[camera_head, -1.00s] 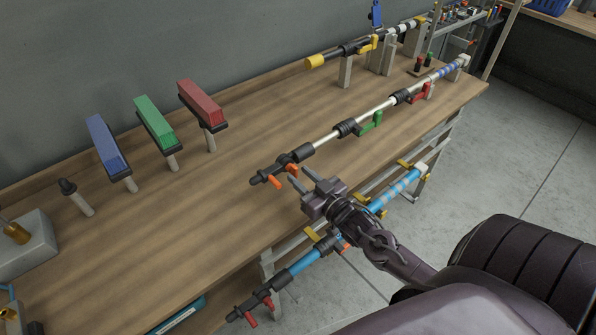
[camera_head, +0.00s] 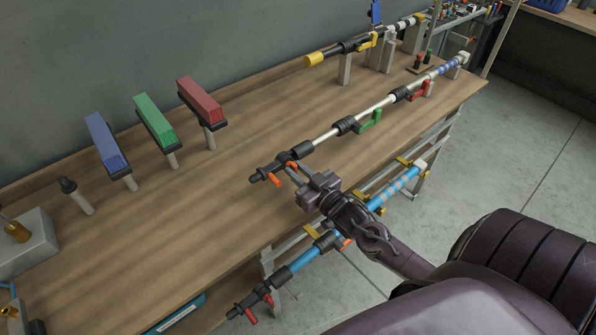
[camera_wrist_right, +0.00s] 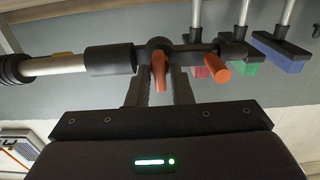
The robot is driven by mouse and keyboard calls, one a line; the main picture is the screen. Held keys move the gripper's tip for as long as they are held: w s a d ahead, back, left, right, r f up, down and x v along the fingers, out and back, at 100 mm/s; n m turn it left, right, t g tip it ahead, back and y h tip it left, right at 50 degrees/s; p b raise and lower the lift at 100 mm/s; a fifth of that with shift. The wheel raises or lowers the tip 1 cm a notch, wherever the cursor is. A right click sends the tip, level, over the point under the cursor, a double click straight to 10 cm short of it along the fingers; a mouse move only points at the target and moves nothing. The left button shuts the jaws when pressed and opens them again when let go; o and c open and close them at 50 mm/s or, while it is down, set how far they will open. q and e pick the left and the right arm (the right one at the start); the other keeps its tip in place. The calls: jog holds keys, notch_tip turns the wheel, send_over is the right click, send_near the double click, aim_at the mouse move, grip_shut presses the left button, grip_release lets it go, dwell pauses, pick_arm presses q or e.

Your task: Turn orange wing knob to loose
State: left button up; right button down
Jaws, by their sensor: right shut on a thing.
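The orange wing knob (camera_wrist_right: 160,72) sits under a black joint of the pole fitting and lies between the two fingers of my right gripper (camera_wrist_right: 160,88) in the right wrist view. In the head view my right gripper (camera_head: 292,171) reaches up to the fitting and is shut on the knob, which its fingers mostly hide there. A second orange part (camera_wrist_right: 217,70) hangs from the same fitting, outside the fingers; it also shows in the head view (camera_head: 274,181). My left gripper is not in view.
The pole (camera_head: 325,137) carries a green handle (camera_head: 371,122) and a red one (camera_head: 419,92). A blue pole (camera_head: 300,260) lies below the table edge, under my right arm. Blue, green and red brushes (camera_head: 155,122) stand farther left. The middle of the wooden table (camera_head: 180,220) is clear.

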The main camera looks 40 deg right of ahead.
jog(key=n+p, duration=0.1)
jog(key=n, duration=0.4)
jog(key=shift+a+n, duration=0.1)
jog(key=shift+n, duration=0.2)
jog(key=n, duration=0.6)
jog(key=shift+a+f+p, duration=0.1)
jog(key=shift+p, duration=0.25)
jog(key=n, duration=0.4)
jog(key=shift+n, duration=0.4)
jog(key=n, duration=0.4)
jog(key=shift+f+p, duration=0.2)
jog(key=shift+p, duration=0.2)
jog(key=shift+n, duration=0.3)
jog(key=shift+s, duration=0.1)
jog(key=c, duration=1.5)
grip_release()
